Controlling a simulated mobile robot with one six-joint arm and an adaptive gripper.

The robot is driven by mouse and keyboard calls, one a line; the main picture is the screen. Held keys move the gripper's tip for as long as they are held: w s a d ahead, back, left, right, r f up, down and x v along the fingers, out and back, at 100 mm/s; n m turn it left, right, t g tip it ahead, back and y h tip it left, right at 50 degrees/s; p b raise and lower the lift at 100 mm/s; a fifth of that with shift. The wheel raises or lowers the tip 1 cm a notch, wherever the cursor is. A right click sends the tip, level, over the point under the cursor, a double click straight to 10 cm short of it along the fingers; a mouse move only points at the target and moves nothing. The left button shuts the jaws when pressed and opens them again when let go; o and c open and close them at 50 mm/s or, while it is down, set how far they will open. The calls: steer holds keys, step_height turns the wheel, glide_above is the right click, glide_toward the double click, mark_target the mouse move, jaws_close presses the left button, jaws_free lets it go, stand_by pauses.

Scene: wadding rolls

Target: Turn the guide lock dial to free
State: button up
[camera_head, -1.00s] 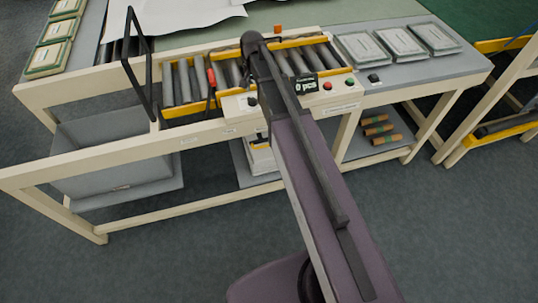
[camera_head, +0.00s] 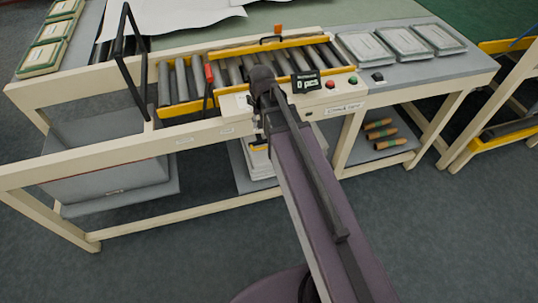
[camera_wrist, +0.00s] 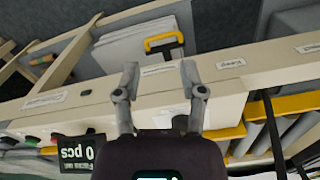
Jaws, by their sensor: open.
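The guide lock dial cannot be made out clearly now. A white panel (camera_head: 238,104) on the front of the roller table shows just left of my arm in the head view, and my wrist covers its right part. In the wrist view my gripper (camera_wrist: 160,72) is open, its two fingers apart and nothing between them. The fingers lie over the cream front rail (camera_wrist: 226,78), with a small white label (camera_wrist: 160,70) seen between the tips. I cannot tell whether the fingers touch anything. My gripper's fingers are hidden in the head view.
A black display reading "pcs" (camera_head: 306,82), a red button (camera_head: 330,82) and a green button (camera_head: 353,80) sit right of my wrist. A red-tipped lever (camera_head: 209,75) and a black upright frame (camera_head: 133,65) stand to the left. Rollers (camera_head: 181,83) lie behind.

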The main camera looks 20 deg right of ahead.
steer(key=s+f+n+b, duration=0.2)
steer(key=s+f+b, duration=0.2)
steer(key=s, duration=0.4)
steer(key=shift+s+f+n+b, duration=0.2)
steer(key=shift+f+n+b, duration=0.15)
steer(key=shift+f, duration=0.3)
